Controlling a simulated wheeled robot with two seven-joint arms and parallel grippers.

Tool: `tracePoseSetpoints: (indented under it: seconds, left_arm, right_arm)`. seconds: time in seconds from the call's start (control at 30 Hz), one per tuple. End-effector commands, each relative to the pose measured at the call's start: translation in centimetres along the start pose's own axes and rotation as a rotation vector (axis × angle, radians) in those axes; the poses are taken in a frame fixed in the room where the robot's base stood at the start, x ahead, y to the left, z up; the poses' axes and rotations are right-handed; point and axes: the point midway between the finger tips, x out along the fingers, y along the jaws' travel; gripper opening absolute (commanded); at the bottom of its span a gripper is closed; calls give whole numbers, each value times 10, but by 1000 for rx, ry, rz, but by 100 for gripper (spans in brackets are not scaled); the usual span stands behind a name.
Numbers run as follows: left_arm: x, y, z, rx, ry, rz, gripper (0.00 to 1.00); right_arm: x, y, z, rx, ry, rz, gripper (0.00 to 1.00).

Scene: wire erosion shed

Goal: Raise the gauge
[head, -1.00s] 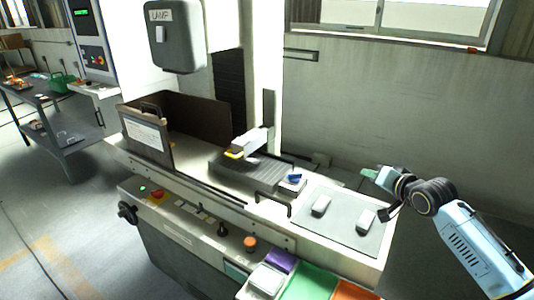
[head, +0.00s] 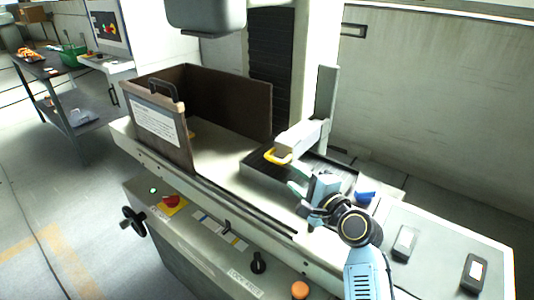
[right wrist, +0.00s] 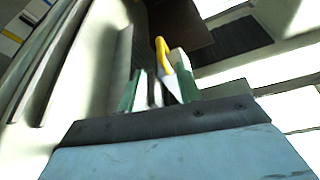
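The gauge (head: 301,136) appears to be the pale arm with a yellow looped handle (head: 277,156), reaching out from an upright grey post (head: 326,95) above the dark ribbed plate. My right gripper (head: 297,180) is open, just in front of and below the handle in the head view. In the right wrist view, the yellow handle (right wrist: 162,52) shows beyond and between the green fingertips (right wrist: 157,85). I see no clear contact, and the gap to it is hard to judge. My left gripper is not in view.
A dark guard box (head: 160,120) with a label stands left of the ribbed plate (head: 262,180). A blue item (head: 365,196) lies right of my gripper. Two small devices (head: 405,243) lie on the grey mat at right. A grey housing (head: 205,14) hangs above.

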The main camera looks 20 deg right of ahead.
Motion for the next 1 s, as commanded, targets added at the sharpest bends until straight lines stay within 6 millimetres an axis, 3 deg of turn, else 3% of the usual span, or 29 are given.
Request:
tracePoseSetpoints:
  seconds: [0.1, 0.23, 0.6, 0.8, 1.0]
  left_arm:
    - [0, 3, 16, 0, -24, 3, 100]
    - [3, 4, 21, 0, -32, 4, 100]
    - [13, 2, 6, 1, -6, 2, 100]
    - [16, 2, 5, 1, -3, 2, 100]
    - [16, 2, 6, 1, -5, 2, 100]
  right_arm:
    - [16, -1, 0, 1, -1, -2, 34]
    - [42, -1, 0, -1, -2, -1, 34]
    - [108, 0, 0, -2, 0, 0, 34]
    - [124, 0, 0, -2, 1, 1, 34]
    - [129, 0, 0, -2, 2, 1, 34]
